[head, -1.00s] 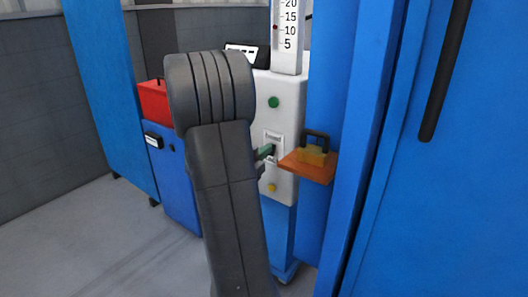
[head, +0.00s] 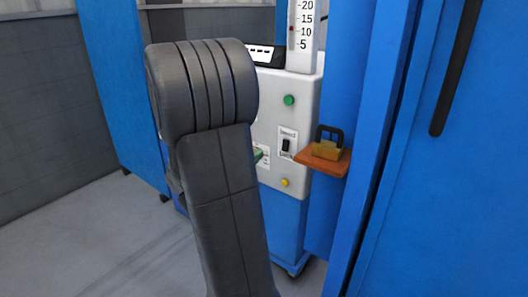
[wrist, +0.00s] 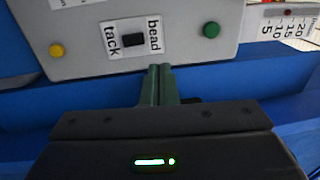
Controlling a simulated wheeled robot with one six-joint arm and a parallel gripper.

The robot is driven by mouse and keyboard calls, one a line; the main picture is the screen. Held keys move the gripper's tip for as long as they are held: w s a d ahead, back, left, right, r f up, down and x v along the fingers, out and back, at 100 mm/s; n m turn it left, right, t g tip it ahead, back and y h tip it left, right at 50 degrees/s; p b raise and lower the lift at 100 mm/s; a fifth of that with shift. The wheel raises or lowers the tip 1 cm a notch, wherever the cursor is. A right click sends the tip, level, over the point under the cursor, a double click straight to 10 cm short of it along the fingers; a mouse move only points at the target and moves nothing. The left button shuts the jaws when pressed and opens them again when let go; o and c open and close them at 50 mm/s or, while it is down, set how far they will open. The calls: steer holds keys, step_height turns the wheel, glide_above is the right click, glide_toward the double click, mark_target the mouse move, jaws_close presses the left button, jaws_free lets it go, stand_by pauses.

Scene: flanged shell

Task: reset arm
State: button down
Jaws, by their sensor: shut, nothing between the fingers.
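My gripper (wrist: 159,85) is shut and empty in the wrist view, its green fingers together in front of the white control panel. In the head view only a bit of the green gripper (head: 259,154) shows past my dark arm, left of the switch. The panel (head: 277,110) carries a black rocker switch (head: 287,145), a green button (head: 289,100) and a yellow button (head: 285,183). In the wrist view the switch (wrist: 133,40) sits between the labels "tack" and "bead". The fingertips appear apart from it.
A blue cabinet (head: 440,180) fills the right side. A numbered scale (head: 302,35) stands above the panel. Grey floor (head: 100,240) is open at the left.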

steer(key=shift+s+a+r, duration=0.1)
steer(key=shift+s+a, duration=0.35)
steer(key=shift+s, duration=0.15)
